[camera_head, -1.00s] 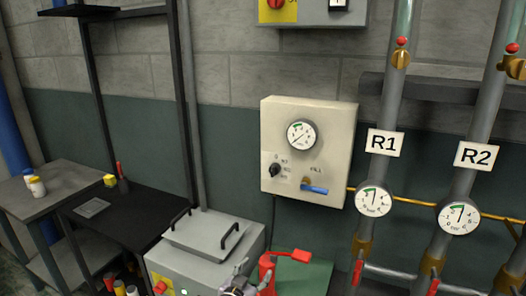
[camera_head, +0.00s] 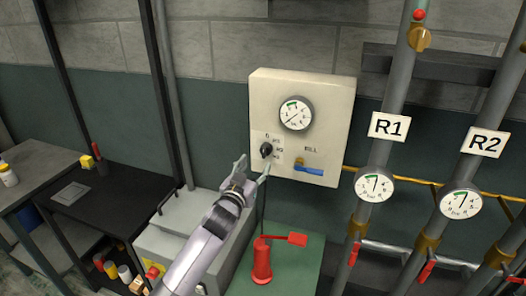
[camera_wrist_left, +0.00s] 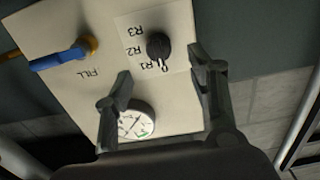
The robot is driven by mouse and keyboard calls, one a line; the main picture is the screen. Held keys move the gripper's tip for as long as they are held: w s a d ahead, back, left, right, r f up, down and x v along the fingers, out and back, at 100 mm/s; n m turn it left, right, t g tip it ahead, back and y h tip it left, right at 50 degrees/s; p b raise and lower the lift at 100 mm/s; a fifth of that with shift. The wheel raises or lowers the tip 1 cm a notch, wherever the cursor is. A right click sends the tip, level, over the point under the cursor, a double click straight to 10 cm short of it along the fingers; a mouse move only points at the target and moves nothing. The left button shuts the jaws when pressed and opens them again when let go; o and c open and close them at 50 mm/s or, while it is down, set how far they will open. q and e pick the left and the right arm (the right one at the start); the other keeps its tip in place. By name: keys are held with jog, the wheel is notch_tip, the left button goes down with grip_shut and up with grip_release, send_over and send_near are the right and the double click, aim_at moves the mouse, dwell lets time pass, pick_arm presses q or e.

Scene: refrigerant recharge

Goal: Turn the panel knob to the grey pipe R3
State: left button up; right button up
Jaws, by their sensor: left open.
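The cream panel (camera_head: 328,110) hangs on the wall. It carries a small black knob (camera_head: 266,150), with labels beside it and a gauge above. In the left wrist view the knob (camera_wrist_left: 159,46) sits by the marks R3, R2, R1 and 0; its pointing end appears near the 0 and R1 side, but I cannot tell exactly. My left gripper (camera_head: 253,168) is open just below and in front of the knob. In the wrist view its fingers (camera_wrist_left: 160,70) stand apart on either side, with the knob between and slightly beyond them. My right gripper is not in view.
A blue-handled FILL valve (camera_head: 308,169) sits beside the knob on the panel. Pipes labelled R1 (camera_head: 388,126) and R2 (camera_head: 485,141) stand right. A red tool (camera_head: 263,262) stands below on a green surface. A black table (camera_head: 115,205) is left.

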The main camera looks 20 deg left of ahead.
aim_at(263, 154)
pick_arm(q)
jog(key=w, duration=0.2)
jog(key=shift+w+d+r, duration=0.15)
jog(key=shift+w, duration=0.25)
jog(key=w+p, duration=0.1)
jog(key=w, duration=0.2)
jog(key=shift+w, duration=0.8)
jog(key=shift+w+d, duration=0.1)
jog(key=shift+w, duration=0.05)
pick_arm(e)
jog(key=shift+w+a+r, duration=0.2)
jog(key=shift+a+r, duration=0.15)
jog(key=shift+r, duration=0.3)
pick_arm(q)
jog(key=c, duration=1.2)
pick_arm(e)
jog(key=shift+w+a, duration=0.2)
